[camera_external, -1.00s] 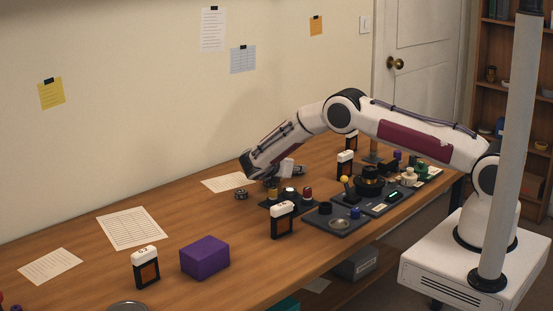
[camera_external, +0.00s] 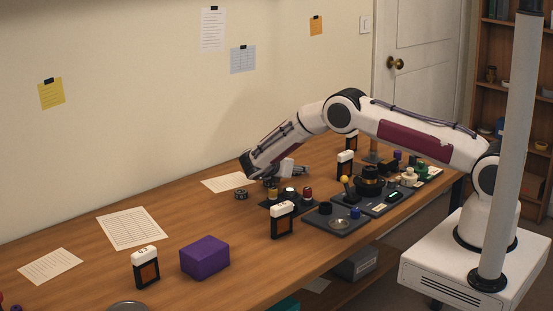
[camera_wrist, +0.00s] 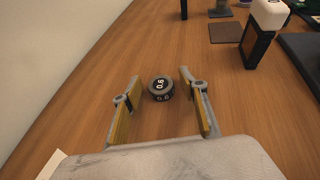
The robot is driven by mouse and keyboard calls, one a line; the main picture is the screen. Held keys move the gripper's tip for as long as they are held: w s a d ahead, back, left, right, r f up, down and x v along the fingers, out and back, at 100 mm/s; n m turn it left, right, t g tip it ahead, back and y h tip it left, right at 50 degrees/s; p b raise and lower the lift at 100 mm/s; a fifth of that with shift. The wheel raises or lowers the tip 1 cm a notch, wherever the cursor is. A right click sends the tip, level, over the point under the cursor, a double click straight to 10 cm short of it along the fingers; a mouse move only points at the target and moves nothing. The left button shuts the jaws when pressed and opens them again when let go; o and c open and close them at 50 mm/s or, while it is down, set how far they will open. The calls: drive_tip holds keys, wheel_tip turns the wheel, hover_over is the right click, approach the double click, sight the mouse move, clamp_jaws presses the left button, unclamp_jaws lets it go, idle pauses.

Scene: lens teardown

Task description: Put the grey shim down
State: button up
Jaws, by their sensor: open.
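A round dark grey piece marked 0.6 (camera_wrist: 161,90), which looks like the grey shim, shows between the fingers in the wrist view. It appears to rest flat on the wooden table, with a gap to each finger. What looks like the same small round piece (camera_external: 241,194) lies on the table in the external view, left of the dark tray. My gripper (camera_wrist: 160,84) is open and empty, its two yellow-lined fingers spread on either side of the piece. In the external view my gripper (camera_external: 290,171) is partly hidden by its own wrist.
A white-topped block (camera_external: 283,219) stands right of the piece, near the small parts and trays. A purple box (camera_external: 205,257) and another white-topped block (camera_external: 146,267) stand further left. Paper sheets (camera_external: 132,228) lie on the table. Bare wood surrounds the piece on its left.

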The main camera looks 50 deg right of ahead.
drive_tip(key=v, duration=1.2)
idle(0.4)
